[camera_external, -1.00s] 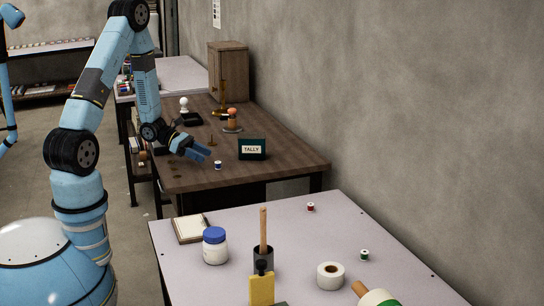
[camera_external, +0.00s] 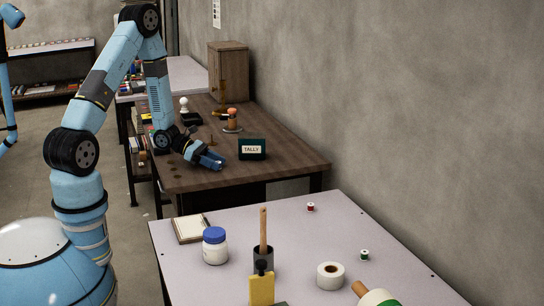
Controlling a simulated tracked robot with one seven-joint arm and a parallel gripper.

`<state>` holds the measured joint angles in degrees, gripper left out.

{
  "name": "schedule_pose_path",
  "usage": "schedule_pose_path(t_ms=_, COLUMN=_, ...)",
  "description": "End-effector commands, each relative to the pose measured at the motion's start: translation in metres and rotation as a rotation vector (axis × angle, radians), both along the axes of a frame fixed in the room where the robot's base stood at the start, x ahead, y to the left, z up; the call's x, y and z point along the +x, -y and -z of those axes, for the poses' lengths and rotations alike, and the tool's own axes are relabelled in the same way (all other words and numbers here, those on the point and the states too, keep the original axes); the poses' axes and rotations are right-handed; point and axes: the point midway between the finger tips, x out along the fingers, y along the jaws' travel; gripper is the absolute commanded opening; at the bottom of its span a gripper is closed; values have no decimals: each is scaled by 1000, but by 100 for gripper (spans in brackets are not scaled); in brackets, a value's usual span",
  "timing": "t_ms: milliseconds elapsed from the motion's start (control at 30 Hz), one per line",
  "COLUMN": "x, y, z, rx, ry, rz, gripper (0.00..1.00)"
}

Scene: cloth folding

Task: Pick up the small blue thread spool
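My gripper (camera_external: 217,163) is low over the near part of the brown wooden table (camera_external: 270,172), its fingers pointing right and toward the camera. The small blue thread spool does not show clearly. The fingertips cover the place where it stood a second ago. I cannot tell whether the spool is between the fingers or behind them, or whether the fingers are open or shut.
A dark TALLY sign (camera_external: 252,149) stands just right of my gripper. An orange-topped figure (camera_external: 232,119) and a wooden cabinet (camera_external: 229,72) are farther back. The pale front table (camera_external: 300,235) holds a red spool (camera_external: 310,207), a green spool (camera_external: 364,255) and a blue-lidded jar (camera_external: 215,246).

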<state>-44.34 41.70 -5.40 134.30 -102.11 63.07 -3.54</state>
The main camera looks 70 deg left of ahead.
Motion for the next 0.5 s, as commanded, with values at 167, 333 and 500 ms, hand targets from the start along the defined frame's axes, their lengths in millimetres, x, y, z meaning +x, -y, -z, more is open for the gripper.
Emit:
schedule_pose_path(t_ms=167, x=0, y=0, z=0, rx=0, ry=0, rz=0, gripper=31)
schedule_pose_path(t_ms=333, x=0, y=0, z=0, rx=0, ry=0, rz=0, gripper=15)
schedule_pose_path(t_ms=500, x=0, y=0, z=0, rx=0, ry=0, rz=0, gripper=0)
